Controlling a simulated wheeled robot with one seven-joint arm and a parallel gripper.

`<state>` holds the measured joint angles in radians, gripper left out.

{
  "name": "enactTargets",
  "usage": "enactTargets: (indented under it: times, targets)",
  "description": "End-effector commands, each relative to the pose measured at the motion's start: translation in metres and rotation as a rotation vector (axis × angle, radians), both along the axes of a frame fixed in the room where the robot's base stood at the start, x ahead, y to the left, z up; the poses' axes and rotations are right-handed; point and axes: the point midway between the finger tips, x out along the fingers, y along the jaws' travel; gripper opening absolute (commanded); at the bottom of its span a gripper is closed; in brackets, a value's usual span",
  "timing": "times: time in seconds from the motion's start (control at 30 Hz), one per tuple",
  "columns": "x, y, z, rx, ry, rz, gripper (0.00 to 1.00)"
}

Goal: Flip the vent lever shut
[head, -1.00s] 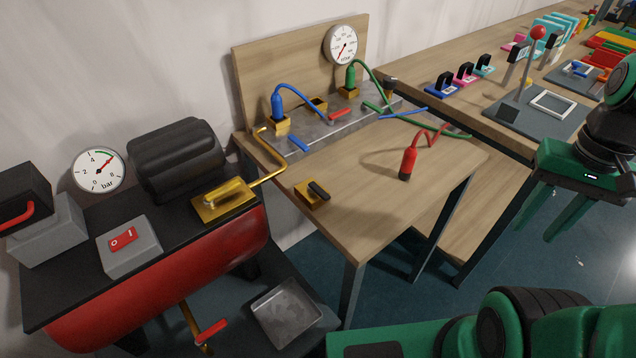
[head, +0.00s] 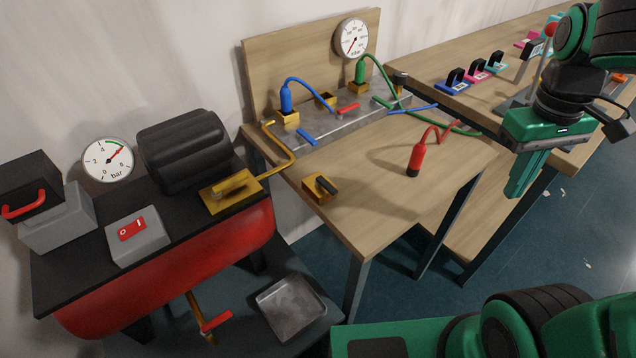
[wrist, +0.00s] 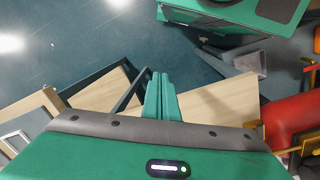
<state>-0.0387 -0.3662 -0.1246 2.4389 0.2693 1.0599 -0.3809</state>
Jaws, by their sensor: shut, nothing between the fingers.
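A brass block with a short black lever (head: 320,187) sits on the front left corner of the wooden bench. A red-handled lever (head: 216,322) hangs on a brass pipe under the red tank. No label shows which of these is the vent lever. My gripper (head: 516,190) is shut and empty, fingers pointing down, to the right of the bench and well apart from both levers. In the wrist view its fingers (wrist: 160,82) lie together above the bench and floor.
The bench (head: 370,215) carries a red plug (head: 415,157), blue and green hoses and a round gauge (head: 352,38). The red tank (head: 190,270) with a grey switch box (head: 138,235) stands left. A metal tray (head: 290,305) lies low. The bench's front middle is clear.

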Motion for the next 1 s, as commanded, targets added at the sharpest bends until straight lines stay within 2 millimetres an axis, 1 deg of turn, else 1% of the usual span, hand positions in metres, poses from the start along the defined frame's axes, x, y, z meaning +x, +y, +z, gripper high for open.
enactTargets:
  times: [0.03,0.17,0.2,0.27,0.37,0.47,0.5,0.57,0.6,0.67,0.7,0.73,0.9,1.0]
  targets:
    - [0.013,0.012,0.002,-0.010,0.008,0.096,0.00]
    - [0.041,0.043,0.007,-0.037,0.029,0.344,0.00]
    - [0.050,0.055,0.008,-0.045,0.035,0.421,0.00]
    - [0.061,0.072,0.010,-0.056,0.045,0.534,0.00]
    - [0.077,0.105,0.012,-0.074,0.061,0.726,0.00]
    - [0.089,0.141,0.013,-0.091,0.079,0.916,0.00]
    - [0.094,0.156,0.013,-0.098,0.086,0.992,0.00]
    - [0.098,0.180,0.013,-0.108,0.097,1.107,0.00]
    - [0.100,0.196,0.012,-0.114,0.104,1.182,0.00]
    - [0.102,0.221,0.012,-0.124,0.115,1.296,0.00]
    - [0.102,0.237,0.011,-0.129,0.123,1.374,0.00]
    - [0.102,0.250,0.010,-0.134,0.129,1.431,0.00]
    - [0.092,0.320,0.006,-0.157,0.161,1.733,0.00]
    - [0.082,0.353,0.003,-0.168,0.176,1.877,0.00]
